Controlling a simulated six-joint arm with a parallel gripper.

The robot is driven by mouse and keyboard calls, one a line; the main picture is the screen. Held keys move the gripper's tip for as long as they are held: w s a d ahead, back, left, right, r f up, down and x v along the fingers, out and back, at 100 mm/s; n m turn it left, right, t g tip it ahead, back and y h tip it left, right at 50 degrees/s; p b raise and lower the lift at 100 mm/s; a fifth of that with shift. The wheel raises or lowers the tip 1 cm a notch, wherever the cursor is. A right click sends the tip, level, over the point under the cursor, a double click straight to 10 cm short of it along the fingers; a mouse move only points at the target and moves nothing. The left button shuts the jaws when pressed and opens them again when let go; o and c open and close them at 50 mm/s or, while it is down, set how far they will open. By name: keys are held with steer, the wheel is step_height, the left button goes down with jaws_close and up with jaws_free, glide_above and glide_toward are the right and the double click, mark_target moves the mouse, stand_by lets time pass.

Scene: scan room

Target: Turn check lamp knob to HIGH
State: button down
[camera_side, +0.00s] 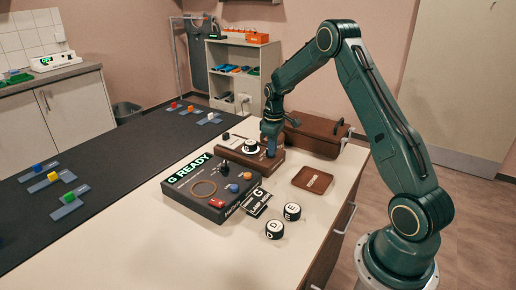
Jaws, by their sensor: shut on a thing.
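A brown wooden unit (232,154) sits on the pale table, behind a dark panel. A white-topped round piece with a letter (250,146) is on its left part. My gripper (271,152) points down over the right part of the unit and is shut on the check lamp knob, which is mostly hidden by the fingers. The knob's pointer and the HIGH mark cannot be made out. A small sign with a "G" and the word LAMP (257,202) stands at the panel's right edge.
The dark panel (187,186) reads "G READY" and carries a ring, coloured buttons and a red piece. Lettered round pieces "D" (275,229) and "E" (292,212) stand in front. A brown tray (312,180) and brown case (318,138) are to the right.

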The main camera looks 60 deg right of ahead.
steer(key=m, duration=0.7)
steer(key=shift+a, duration=0.2)
steer(key=m, duration=0.7)
steer(key=shift+w+a, duration=0.15)
steer(key=shift+w, duration=0.05)
steer(key=c, duration=1.4)
jaws_free()
steer(key=shift+r, duration=0.15)
step_height(320, 180, up, 14)
steer(key=shift+f, duration=0.2)
